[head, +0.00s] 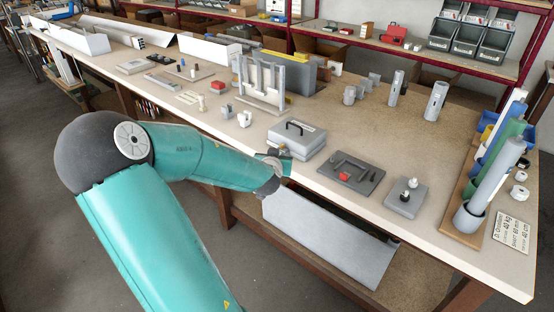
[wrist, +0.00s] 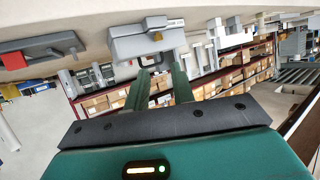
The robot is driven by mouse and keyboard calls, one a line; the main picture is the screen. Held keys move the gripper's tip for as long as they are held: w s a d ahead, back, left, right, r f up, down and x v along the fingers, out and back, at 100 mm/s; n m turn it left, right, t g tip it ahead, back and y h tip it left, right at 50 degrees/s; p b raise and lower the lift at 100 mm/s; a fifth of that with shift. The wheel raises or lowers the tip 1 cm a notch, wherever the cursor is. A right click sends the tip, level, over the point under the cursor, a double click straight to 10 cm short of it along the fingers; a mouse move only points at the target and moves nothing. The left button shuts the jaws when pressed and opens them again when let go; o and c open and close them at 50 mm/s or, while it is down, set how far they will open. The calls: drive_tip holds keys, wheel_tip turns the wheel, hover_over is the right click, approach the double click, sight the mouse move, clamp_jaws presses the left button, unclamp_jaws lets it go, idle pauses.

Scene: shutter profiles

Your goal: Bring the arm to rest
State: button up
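My teal arm reaches from the lower left to the bench edge in the head view. My gripper (head: 275,165) is small there, at the near edge of the workbench (head: 345,205), just in front of a grey case (head: 297,142) with a black handle. In the wrist view my gripper (wrist: 160,72) shows two green fingers, apart, with nothing between them. The grey case (wrist: 148,42) appears just beyond the fingertips, and the picture is turned over. I cannot tell whether the fingers touch the case.
A grey plate (head: 350,177) with a red block and a grey block (head: 405,198) with knobs lie right of the case. Rolled tubes (head: 490,180) stand at the bench's right end. A grey panel (head: 325,235) is below the edge. Open floor (head: 40,230) lies left.

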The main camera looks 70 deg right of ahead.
drive_tip(key=shift+s, duration=0.1)
idle(0.5)
drive_tip(key=w+a+f+n+t+y, duration=0.15)
drive_tip(key=w+a+y, duration=0.25)
drive_tip(key=w+a, duration=0.7)
drive_tip(key=w+a+r+n+t+y, duration=0.1)
drive_tip(key=w+a+r+n+y, duration=0.1)
drive_tip(key=w+a, duration=0.45)
drive_tip(key=w+a+r+n+t+y, duration=0.2)
drive_tip(key=w+a, duration=0.2)
drive_tip(key=a, duration=0.6)
drive_tip(key=s+a+r+n+y, duration=0.1)
drive_tip(key=a+r+n+y, duration=0.15)
drive_tip(key=a, duration=0.65)
drive_tip(key=a+r+n+y, duration=0.2)
drive_tip(key=a+r+n, duration=0.15)
drive_tip(key=a, duration=0.55)
drive_tip(key=s+a+r+n, duration=0.4)
drive_tip(key=s+a, duration=0.3)
drive_tip(key=a, duration=0.4)
drive_tip(key=shift+s+a+r+n+g+y, duration=0.15)
drive_tip(key=shift+s+a+n+g+y, duration=0.15)
drive_tip(key=shift+s+n+g, duration=0.2)
drive_tip(key=shift+w+d, duration=0.1)
drive_tip(key=shift+d, duration=0.1)
